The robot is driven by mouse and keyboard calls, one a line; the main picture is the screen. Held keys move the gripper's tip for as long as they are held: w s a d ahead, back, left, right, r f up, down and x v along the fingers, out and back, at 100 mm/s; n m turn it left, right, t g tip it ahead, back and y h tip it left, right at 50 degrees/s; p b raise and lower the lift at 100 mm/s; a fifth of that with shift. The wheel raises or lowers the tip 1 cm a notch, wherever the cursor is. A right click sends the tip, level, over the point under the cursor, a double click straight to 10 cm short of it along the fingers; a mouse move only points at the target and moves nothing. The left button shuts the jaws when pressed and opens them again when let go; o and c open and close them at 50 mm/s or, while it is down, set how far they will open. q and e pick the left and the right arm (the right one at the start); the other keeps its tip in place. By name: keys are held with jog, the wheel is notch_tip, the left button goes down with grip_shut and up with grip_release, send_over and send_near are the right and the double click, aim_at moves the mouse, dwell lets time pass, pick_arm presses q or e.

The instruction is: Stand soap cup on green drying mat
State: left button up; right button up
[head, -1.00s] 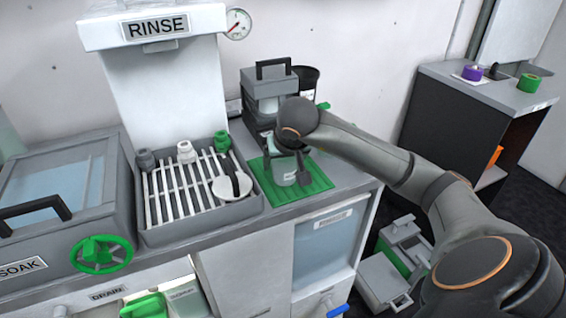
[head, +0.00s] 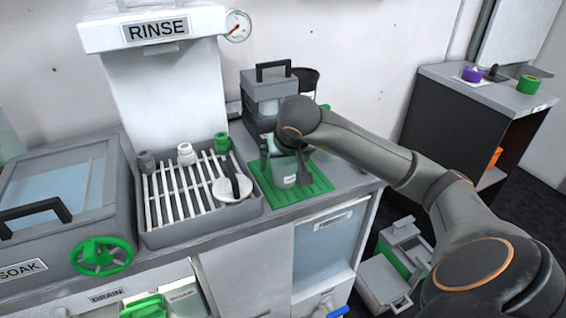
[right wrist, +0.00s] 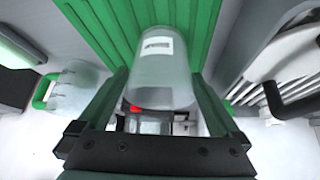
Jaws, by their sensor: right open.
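The soap cup (head: 284,178), a pale translucent cup with a small label, stands upright on the ribbed green drying mat (head: 316,182) in the head view. In the right wrist view the cup (right wrist: 160,70) sits between the fingers over the green mat (right wrist: 205,20). My right gripper (head: 284,166) is open, with one finger on each side of the cup. Narrow gaps seem to show between the fingers and the cup. The wrist hides the cup's upper part in the head view. My left gripper is not in view.
A slatted rinse rack (head: 180,195) with small fittings and a round white-and-black item stands left of the mat. A grey machine with a black handle (head: 272,70) stands behind the mat. A clear vessel with a green handle (right wrist: 75,85) is near the gripper's left.

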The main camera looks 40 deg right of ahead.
jog(key=p+v, duration=0.1)
jog(key=v, duration=0.9)
jog(key=shift+s+r+p, duration=0.15)
jog(key=shift+r+p, duration=0.15)
jog(key=shift+r, duration=0.05)
jog(key=shift+a, duration=0.15)
